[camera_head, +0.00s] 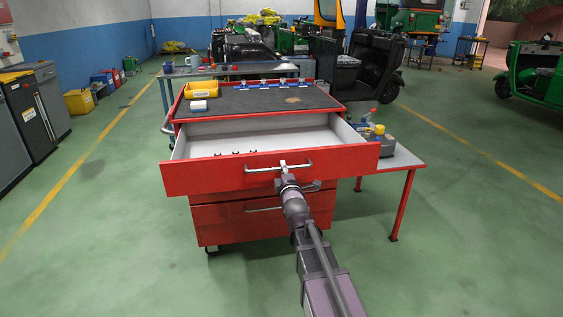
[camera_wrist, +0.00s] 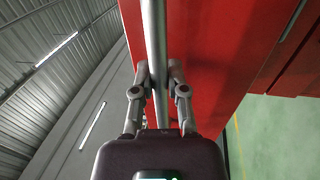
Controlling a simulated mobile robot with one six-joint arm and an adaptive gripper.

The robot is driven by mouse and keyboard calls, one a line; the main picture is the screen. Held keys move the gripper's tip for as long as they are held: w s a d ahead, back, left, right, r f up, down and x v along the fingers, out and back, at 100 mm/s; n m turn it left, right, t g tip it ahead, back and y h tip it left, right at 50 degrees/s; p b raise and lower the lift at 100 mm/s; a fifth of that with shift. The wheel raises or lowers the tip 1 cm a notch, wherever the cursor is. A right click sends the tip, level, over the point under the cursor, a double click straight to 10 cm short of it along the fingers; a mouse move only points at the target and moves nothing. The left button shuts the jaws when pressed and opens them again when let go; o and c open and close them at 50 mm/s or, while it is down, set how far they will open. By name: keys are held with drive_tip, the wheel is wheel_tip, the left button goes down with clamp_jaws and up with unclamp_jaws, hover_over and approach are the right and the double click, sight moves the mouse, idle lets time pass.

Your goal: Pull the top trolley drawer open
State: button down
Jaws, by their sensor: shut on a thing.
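The red trolley (camera_head: 208,226) stands in the middle of the head view. Its top drawer (camera_head: 213,178) is pulled well out, showing a pale inside with a few small dark items on its floor. My gripper (camera_head: 283,165) is shut on the top drawer's silver bar handle (camera_head: 258,170). In the wrist view the handle (camera_wrist: 154,30) runs between the two fingers of my gripper (camera_wrist: 160,72), with the red drawer front (camera_wrist: 215,50) close by. My wrist hides part of the lower drawer fronts.
A yellow bin (camera_head: 201,90) and several small items sit on the dark trolley top (camera_head: 250,99). A red-legged side table (camera_head: 408,160) with a battery-like object stands right. Cabinets (camera_head: 22,120) line the left wall. Green floor is clear around the trolley's front.

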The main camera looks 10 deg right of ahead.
drive_tip(key=shift+s, duration=0.5)
drive_tip(key=c, duration=0.6)
unclamp_jaws()
drive_tip(key=shift+c, duration=0.2)
drive_tip(key=shift+s, duration=0.1)
